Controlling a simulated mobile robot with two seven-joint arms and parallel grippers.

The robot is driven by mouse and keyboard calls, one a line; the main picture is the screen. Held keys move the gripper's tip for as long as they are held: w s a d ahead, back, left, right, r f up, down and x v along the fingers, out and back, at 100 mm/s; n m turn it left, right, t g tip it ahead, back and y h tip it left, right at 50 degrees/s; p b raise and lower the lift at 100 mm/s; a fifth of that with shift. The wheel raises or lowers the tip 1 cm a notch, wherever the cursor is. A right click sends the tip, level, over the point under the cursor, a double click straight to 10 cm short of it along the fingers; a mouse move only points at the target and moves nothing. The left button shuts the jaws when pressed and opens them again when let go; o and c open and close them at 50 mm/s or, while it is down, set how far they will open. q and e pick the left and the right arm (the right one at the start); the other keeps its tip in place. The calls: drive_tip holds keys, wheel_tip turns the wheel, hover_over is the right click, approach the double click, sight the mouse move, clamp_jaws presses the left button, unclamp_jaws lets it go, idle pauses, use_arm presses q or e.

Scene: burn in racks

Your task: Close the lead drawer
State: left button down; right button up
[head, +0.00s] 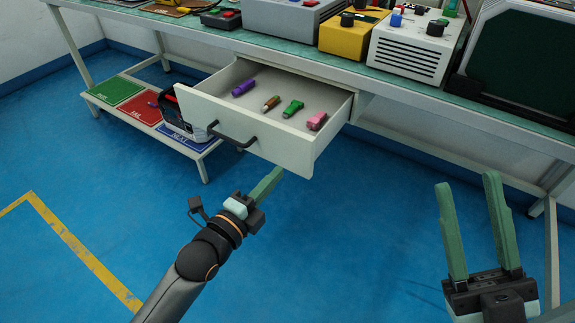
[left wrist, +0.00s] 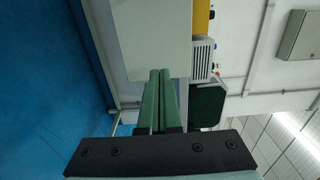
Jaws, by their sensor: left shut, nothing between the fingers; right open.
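The lead drawer (head: 240,135) hangs pulled out from under the bench, its white front facing me with a black bar handle (head: 232,137). Inside lie purple, brown, green and pink items. My left gripper (head: 267,184) is shut and empty, its fingers just below the drawer front's lower edge in the head view. In the left wrist view its closed green fingers (left wrist: 160,90) point at a pale flat panel (left wrist: 150,40), likely the drawer front; I cannot tell whether they touch it. My right gripper (head: 466,222) is open and empty at the lower right, away from the drawer.
The bench (head: 295,67) carries a grey box, a yellow box (head: 345,37), a white vented box (head: 410,50) and a dark-screened panel (head: 520,60). A low shelf with green, red and blue mats (head: 112,90) stands left of the drawer. The blue floor in front is clear.

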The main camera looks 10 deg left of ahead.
sight(296, 154)
use_arm(q)
drive_tip(key=b+x, duration=0.1)
drive_tip(key=x, duration=0.3)
drive_tip(key=shift+w+d+f, duration=0.1)
drive_tip(key=shift+w, duration=0.2)
drive_tip(key=shift+w+d, duration=0.1)
drive_tip(key=shift+w, duration=0.25)
use_arm(e)
drive_tip(key=shift+a+f, duration=0.15)
drive_tip(key=shift+f, duration=0.8)
